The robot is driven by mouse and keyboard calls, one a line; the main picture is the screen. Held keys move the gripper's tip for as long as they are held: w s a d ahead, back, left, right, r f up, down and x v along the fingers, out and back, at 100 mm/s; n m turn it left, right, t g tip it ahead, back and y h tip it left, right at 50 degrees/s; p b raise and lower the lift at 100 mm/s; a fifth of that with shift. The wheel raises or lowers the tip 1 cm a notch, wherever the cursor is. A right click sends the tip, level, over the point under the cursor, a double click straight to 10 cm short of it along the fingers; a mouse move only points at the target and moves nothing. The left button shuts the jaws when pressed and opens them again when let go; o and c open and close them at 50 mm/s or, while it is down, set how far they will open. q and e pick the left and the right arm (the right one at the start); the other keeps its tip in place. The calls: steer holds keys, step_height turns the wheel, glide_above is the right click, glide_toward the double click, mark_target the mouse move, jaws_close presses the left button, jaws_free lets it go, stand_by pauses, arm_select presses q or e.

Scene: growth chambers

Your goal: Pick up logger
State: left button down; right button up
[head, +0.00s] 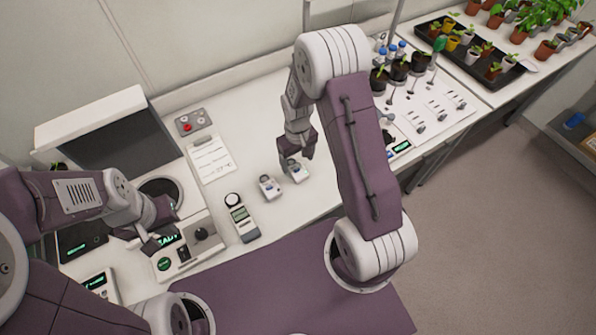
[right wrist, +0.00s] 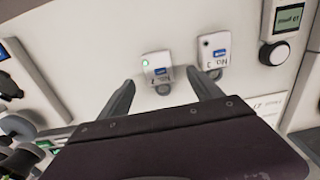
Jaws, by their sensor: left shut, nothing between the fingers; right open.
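Two small white loggers with blue screens lie side by side on the white bench. In the head view one logger (head: 296,171) is under my right gripper (head: 298,152), and the other logger (head: 269,187) is just left of it. In the right wrist view the first logger (right wrist: 157,66), with a green light, lies ahead between the open fingertips of my right gripper (right wrist: 160,78); the second logger (right wrist: 213,48) is to its right. Their tags are upside down and hard to read. My right gripper is empty. My left gripper (head: 149,243) is shut and empty near the bench instrument.
A handheld meter (head: 241,218) stands left of the loggers, with a paper sheet (head: 211,160) and a control box (head: 193,121) behind. An instrument with a knob (head: 200,234) is at left. Racks and a plant tray (head: 490,75) are at right.

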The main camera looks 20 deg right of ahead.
mark_target(298, 170)
steer(key=shift+w+d+f, duration=0.1)
steer(key=shift+w+f, duration=0.15)
steer(key=shift+f, duration=0.45)
step_height(298, 170, down, 4)
steer(key=shift+s+d+f+p, duration=0.1)
steer(key=shift+f+p, duration=0.1)
steer(key=shift+p, duration=0.55)
steer(key=shift+f, duration=0.4)
steer(key=c, duration=1.5)
steer(key=shift+r, duration=0.55)
steer(key=r, duration=0.1)
steer(key=r+b, duration=0.1)
steer(key=r, duration=0.1)
steer(key=shift+w, duration=0.2)
steer(key=s+d+r+b, duration=0.1)
steer(key=s+d+r, duration=0.1)
steer(key=s+r, duration=0.5)
steer(key=s, duration=0.4)
steer(key=shift+s+d+b, duration=0.3)
steer(key=shift+s, duration=0.1)
